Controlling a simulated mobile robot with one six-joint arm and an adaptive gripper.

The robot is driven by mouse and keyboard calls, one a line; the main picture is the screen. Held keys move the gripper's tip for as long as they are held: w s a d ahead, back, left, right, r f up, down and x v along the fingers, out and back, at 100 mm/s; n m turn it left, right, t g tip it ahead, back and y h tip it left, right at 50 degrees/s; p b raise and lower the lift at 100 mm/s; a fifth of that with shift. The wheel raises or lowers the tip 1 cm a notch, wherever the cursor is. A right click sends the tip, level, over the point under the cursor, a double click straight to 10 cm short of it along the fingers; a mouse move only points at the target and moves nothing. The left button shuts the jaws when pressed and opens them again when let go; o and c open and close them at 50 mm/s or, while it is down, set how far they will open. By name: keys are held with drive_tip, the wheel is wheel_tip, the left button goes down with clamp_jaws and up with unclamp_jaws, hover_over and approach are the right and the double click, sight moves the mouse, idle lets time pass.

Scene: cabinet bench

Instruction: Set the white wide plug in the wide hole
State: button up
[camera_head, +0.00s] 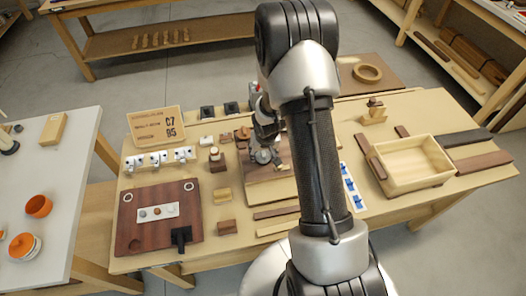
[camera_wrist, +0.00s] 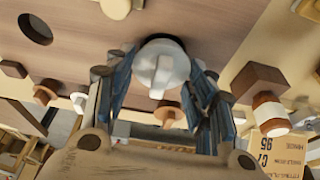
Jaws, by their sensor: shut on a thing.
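My gripper (camera_wrist: 163,80) is shut on a white plug (camera_wrist: 160,66), with a finger on each side of it. The plug is over a brown wooden board (camera_wrist: 95,48). A dark rim shows behind the plug, but I cannot tell whether it is a hole edge or shadow, or whether the plug touches the board. A round dark hole (camera_wrist: 35,29) lies open at the board's upper left in the wrist view; its width class is unclear. In the head view my gripper (camera_head: 262,156) is over the board (camera_head: 255,192), partly hidden by my arm; the plug is not clear there.
A sign (camera_head: 157,125) and a white rack (camera_head: 135,163) stand at the bench's left, behind a dark red board (camera_head: 135,235). Small wooden blocks (camera_head: 222,195) stand between that board and the hole board. A wooden tray (camera_head: 412,183) is at the right.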

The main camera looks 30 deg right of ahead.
drive_tip(key=shift+f+b, duration=0.6)
drive_tip(key=shift+f, duration=0.05)
idle(0.3)
drive_tip(key=o, duration=0.9)
drive_tip(key=o, duration=0.4)
drive_tip(key=shift+r, duration=0.1)
drive_tip(key=shift+r+p, duration=3.7)
drive_tip(key=shift+p, duration=0.05)
